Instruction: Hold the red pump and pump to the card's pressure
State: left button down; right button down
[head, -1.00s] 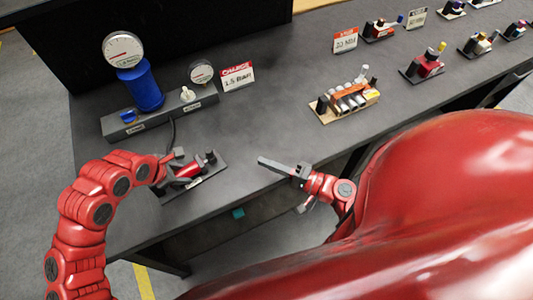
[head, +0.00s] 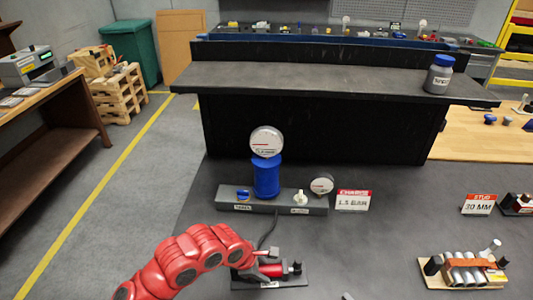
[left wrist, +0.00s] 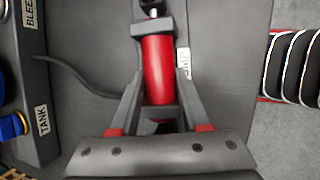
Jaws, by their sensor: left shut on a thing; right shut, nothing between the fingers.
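The red pump (head: 276,272) lies on a dark base plate on the bench, at the bottom middle of the head view. My left gripper (head: 266,262) is shut around its body. In the left wrist view the red cylinder (left wrist: 158,68) sits between my two fingers, with a metal rod and dark end beyond. The card (head: 353,200) reads "CHARGE 1.5 BAR". A large gauge (head: 266,142) tops the blue tank (head: 266,178); its needle points left. A small gauge (head: 321,186) stands beside it. Only the tip of my right gripper (head: 347,296) shows, at the bottom edge.
The grey manifold (head: 270,207) carries a blue valve knob (head: 243,195) and a white knob (head: 300,197). A dark hose (head: 269,232) runs from it to the pump. A wooden-based device (head: 462,272) and a "STUD 30 MM" card (head: 479,205) stand right. Bench between is clear.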

pick_arm(q)
jog(key=shift+c, duration=1.5)
grip_release()
